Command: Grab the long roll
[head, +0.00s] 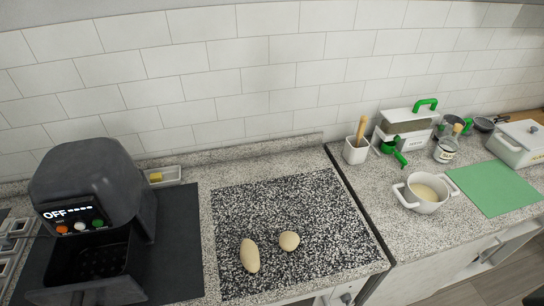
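The long roll (250,255) is a pale tan, elongated piece lying on the black-and-white speckled board (320,205). It lies near the board's front, its long side running roughly front to back. A rounder pale roll (289,241) lies just to its right, apart from it. Neither of my grippers shows in the head view.
A black air fryer (90,190) with its drawer pulled out stands on a dark mat (178,250) at left. Right of the board are a white pot (424,192), a green mat (495,188) and a utensil holder (356,151). Most of the board is clear.

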